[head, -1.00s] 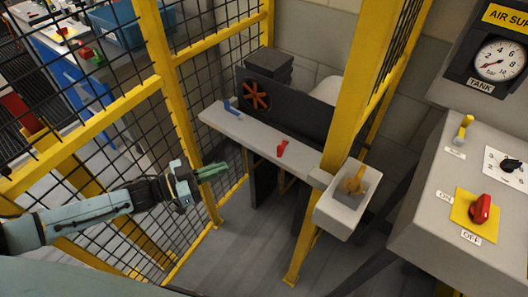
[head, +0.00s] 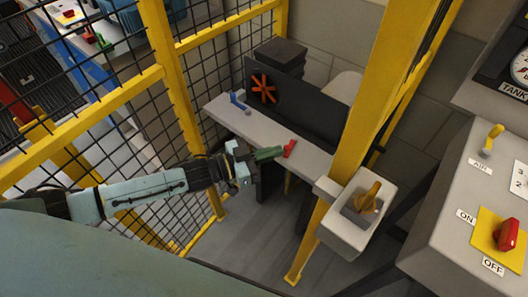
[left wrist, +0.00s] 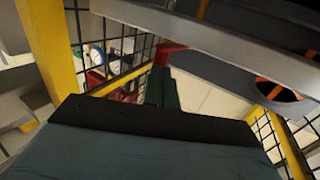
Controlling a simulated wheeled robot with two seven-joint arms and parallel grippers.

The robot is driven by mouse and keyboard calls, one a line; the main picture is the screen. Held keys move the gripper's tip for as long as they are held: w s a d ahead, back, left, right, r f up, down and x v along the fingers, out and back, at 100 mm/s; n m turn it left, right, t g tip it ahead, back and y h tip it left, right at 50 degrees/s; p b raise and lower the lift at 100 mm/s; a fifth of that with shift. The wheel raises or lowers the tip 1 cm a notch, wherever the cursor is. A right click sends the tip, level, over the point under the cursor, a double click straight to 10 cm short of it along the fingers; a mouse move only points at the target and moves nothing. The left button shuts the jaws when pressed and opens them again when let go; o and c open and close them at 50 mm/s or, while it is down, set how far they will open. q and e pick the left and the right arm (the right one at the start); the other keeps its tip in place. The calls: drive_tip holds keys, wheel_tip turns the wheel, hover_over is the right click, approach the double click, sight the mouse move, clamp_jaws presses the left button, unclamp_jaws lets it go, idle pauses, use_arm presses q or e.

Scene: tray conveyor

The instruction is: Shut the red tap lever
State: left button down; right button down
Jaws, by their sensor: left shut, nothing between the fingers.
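The red tap lever (head: 289,148) sits on the front edge of a narrow grey ledge (head: 262,131). My left gripper (head: 270,154), with green fingers, is shut and empty. Its tips are at the left side of the red lever, very close or touching; I cannot tell which. In the left wrist view the red lever (left wrist: 170,50) shows just past the green fingertips (left wrist: 163,82), beside the grey ledge. Part of the lever is hidden behind the fingers there. My right gripper is not in view.
A blue lever (head: 238,99) and an orange handwheel (head: 263,87) are further left along the ledge. A yellow post (head: 378,105) and a box with a yellow handle (head: 368,195) stand right. Yellow-framed mesh fencing (head: 172,75) is on the left. A red ON/OFF knob (head: 508,234) is far right.

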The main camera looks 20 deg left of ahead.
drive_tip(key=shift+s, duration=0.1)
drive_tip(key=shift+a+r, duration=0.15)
